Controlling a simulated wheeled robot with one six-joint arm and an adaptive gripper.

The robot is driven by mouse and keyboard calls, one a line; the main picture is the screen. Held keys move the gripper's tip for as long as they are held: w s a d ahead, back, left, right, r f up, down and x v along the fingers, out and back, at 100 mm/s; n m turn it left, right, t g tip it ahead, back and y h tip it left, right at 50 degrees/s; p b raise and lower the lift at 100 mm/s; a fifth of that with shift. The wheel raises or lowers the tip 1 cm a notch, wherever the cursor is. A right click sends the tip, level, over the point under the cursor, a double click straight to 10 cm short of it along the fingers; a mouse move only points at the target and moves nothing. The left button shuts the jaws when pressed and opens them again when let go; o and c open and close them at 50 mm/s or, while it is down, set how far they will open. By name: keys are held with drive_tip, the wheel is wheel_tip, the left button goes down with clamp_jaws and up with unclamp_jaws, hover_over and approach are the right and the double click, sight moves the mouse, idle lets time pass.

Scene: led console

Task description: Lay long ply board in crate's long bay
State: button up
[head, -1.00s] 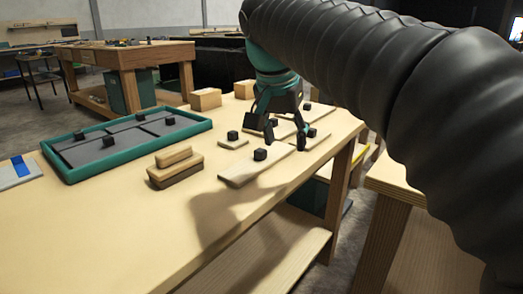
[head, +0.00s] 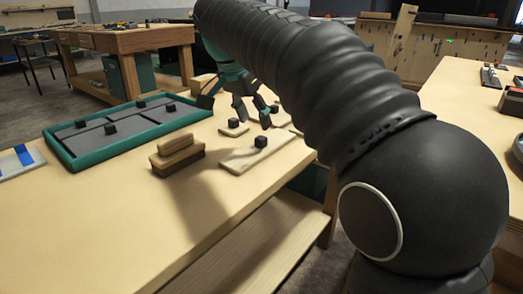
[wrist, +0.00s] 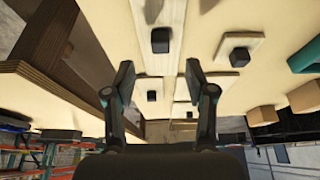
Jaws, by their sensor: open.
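The teal-rimmed crate (head: 70,163) lies on the left of the bench. Its grey inside is split into bays, with several small black blocks in it. Several pale ply boards with black knobs lie right of it. The largest-looking one, the near board (head: 240,160), is flat on the bench; it also shows at the top of the wrist view (wrist: 143,25). A small board (head: 230,132) lies behind it. My gripper (head: 236,112) is open and empty above the boards, its fingers spread in the wrist view (wrist: 160,68). The arm hides part of the boards at the right.
A wooden block with a handle (head: 178,160) stands between crate and near board. A pale panel with a blue stripe (head: 22,160) lies at the far left. Cardboard boxes (wrist: 262,115) stand at the bench's far end. The bench front is clear. Another bench (head: 455,85) is at right.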

sight(261, 138)
drive_tip(key=shift+b+x, duration=0.3)
drive_tip(key=shift+x, duration=2.75)
clamp_jaws()
